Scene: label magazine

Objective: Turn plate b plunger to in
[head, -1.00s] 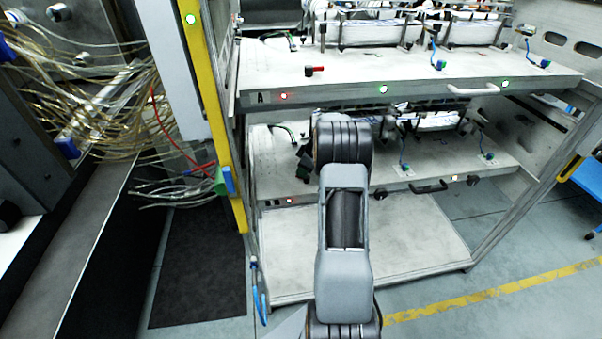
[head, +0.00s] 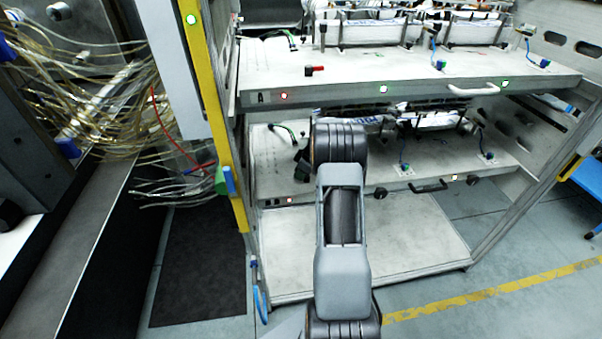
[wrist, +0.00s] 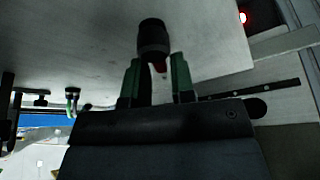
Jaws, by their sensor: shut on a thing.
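Plate b (head: 345,210) is the lower pull-out shelf, below the upper plate marked A. In the head view, my forearm hides most of the gripper and the plunger; only a dark part of the gripper shows at the left of the arm, over the plate's left front.
The upper plate (head: 350,88) overhangs plate b and carries a red plunger (head: 315,69). A black handle (head: 428,186) and dark knobs are on plate b's front edge. A yellow post (head: 212,110) and loose tubing (head: 90,95) stand at the left.

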